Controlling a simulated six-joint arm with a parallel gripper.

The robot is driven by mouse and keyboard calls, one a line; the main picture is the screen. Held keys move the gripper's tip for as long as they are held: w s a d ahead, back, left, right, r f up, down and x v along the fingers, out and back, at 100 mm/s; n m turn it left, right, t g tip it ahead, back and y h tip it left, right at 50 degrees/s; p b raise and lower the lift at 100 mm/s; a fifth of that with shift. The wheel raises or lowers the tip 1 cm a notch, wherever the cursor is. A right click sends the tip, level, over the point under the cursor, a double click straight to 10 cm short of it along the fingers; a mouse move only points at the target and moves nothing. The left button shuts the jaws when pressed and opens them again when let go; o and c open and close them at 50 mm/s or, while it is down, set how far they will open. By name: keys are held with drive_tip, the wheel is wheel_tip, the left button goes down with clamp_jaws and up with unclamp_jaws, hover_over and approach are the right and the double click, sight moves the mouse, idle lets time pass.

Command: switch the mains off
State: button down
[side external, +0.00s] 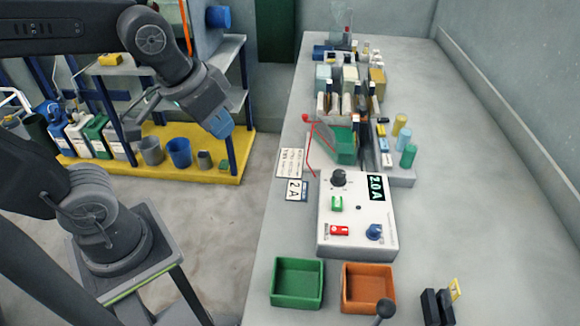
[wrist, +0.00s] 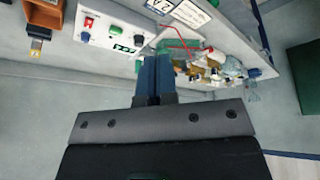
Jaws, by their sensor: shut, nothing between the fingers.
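A white power supply box (side external: 356,222) stands on the bench with a display reading 2.0 A. On its top are a red rocker switch (side external: 339,230), a green rocker switch (side external: 337,203), a black knob (side external: 338,178) and a blue knob (side external: 375,231). I cannot read which switch is marked mains, or clearly tell its position. The red switch (wrist: 89,23) and green switch (wrist: 116,30) also show in the wrist view. My gripper (side external: 222,130) hangs in the air left of the bench, well apart from the box. Its blue fingers (wrist: 154,76) are shut and empty.
A green tray (side external: 297,303) and an orange tray (side external: 368,309) sit in front of the box. A card reading 2 A (side external: 297,190) lies to its left. Behind it are a green tank (side external: 344,143), a red wire (side external: 309,150) and several bottles and small parts.

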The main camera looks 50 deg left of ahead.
drive_tip(key=shift+s+a+f+t, duration=0.1)
drive_tip(key=shift+s+a+t, duration=0.1)
drive_tip(key=shift+s+a, duration=0.35)
drive_tip(key=shift+s+a+f+t, duration=0.1)
drive_tip(key=shift+s+a+t, duration=0.15)
drive_tip(key=shift+s, duration=0.35)
drive_tip(key=shift+m, duration=0.3)
drive_tip(key=w+d+m+g, duration=0.2)
drive_tip(key=w+d+m, duration=0.4)
drive_tip(key=d+m, duration=0.3)
drive_tip(key=w+d+f+m+g, duration=0.1)
drive_tip(key=w+d+m+g, duration=0.2)
drive_tip(key=m, duration=1.4)
drive_tip(key=w+d, duration=0.4)
drive_tip(key=d, duration=0.3)
drive_tip(key=shift+f+m+g, duration=0.25)
drive_tip(key=shift+m+g, duration=0.1)
drive_tip(key=shift+m, duration=0.05)
